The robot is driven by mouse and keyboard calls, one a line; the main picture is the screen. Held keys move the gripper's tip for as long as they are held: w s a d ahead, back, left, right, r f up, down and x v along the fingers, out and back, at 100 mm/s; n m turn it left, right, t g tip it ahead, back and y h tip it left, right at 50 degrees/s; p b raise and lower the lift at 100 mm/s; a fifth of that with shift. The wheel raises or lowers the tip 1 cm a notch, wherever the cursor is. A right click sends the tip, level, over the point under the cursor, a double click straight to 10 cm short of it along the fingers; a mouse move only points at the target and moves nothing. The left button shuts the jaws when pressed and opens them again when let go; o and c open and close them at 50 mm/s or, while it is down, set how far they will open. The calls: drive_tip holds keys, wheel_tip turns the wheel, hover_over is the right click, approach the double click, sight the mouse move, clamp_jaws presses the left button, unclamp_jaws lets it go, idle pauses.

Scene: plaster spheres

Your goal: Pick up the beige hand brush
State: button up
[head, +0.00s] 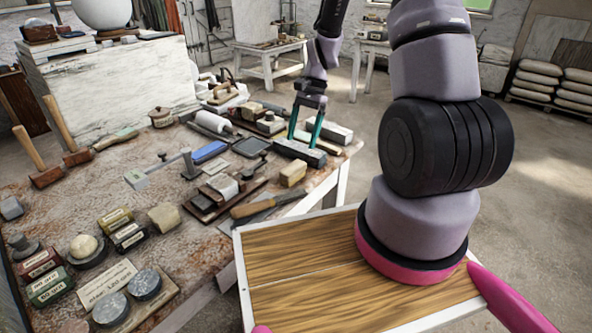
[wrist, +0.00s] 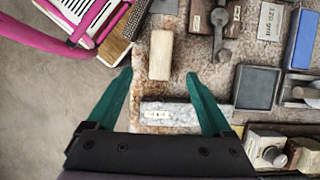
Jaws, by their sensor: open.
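A small beige block (head: 293,173), which looks like the hand brush, lies near the table's front edge. In the wrist view the beige brush (wrist: 160,55) lies above the fingertips in the picture, clear of both; its bristles cannot be made out. My gripper (head: 305,138) has two teal fingers, open and pointing down over the table. In the wrist view my gripper (wrist: 160,82) spans a mottled grey-white block (wrist: 170,114) with a small label. I cannot tell whether the fingers touch that block.
The worktable (head: 95,185) is crowded with tools and blocks. A dark grey square dish (wrist: 256,87) and a blue block (head: 210,151) lie close by. A wooden-handled tool (head: 262,205) lies near the front edge. The floor (head: 545,165) at right is open.

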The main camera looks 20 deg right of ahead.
sight(293, 166)
drive_tip(key=x, duration=1)
drive_tip(key=shift+w+a, duration=0.1)
drive_tip(key=shift+f, duration=0.3)
drive_tip(key=shift+c, duration=0.3)
clamp_jaws()
drive_tip(key=shift+r, duration=0.1)
wheel_tip(293, 166, up, 10)
drive_tip(key=shift+r, duration=0.2)
idle(0.4)
